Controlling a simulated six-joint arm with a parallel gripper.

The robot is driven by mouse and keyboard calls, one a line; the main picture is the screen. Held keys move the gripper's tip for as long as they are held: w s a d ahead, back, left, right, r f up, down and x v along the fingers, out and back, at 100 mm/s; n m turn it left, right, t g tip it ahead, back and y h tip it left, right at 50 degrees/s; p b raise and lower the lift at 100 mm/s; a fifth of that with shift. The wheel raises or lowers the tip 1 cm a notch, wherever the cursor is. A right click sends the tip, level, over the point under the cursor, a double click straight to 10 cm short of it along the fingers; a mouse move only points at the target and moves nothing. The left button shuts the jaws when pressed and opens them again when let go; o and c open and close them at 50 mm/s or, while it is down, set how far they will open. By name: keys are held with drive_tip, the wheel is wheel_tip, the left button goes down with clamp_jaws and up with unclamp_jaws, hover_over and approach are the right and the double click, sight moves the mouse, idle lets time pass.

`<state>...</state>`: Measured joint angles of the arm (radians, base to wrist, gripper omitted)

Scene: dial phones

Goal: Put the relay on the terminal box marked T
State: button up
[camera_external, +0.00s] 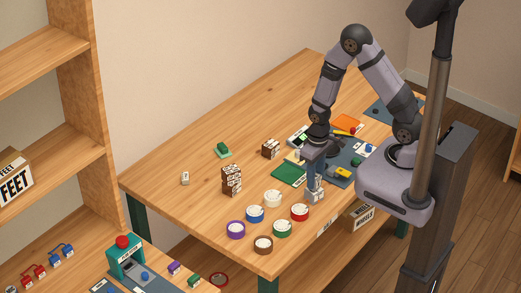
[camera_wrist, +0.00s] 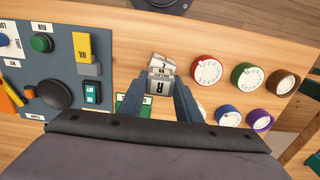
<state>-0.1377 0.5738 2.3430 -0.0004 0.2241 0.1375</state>
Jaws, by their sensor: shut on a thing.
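Whether the block touches the table is unclear. I cannot make out a T mark on anything. A small white block (camera_external: 185,178) stands alone at the table's left, its marking too small to read.
Several round dials stand close by, including red (camera_external: 299,212), white (camera_external: 273,198), blue (camera_external: 255,213) and green (camera_external: 282,228). A brown stack (camera_external: 231,180) stands to the left. A dark panel (camera_wrist: 62,62) with knobs and a yellow block (camera_wrist: 82,47) lies beside my gripper. The left tabletop is mostly clear.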

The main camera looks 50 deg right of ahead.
drive_tip(key=o, duration=1.1)
drive_tip(key=shift+f, duration=0.1)
drive_tip(key=shift+r, duration=0.25)
wheel_tip(320, 180, up, 12)
drive_tip(key=b, duration=0.2)
drive_tip(key=s+d, duration=0.1)
drive_tip(key=s, duration=0.1)
drive_tip(key=s+d, duration=0.1)
drive_tip(key=s, duration=0.1)
drive_tip(key=s+d+r, duration=0.1)
drive_tip(key=s+d, duration=0.1)
drive_tip(key=s, duration=0.1)
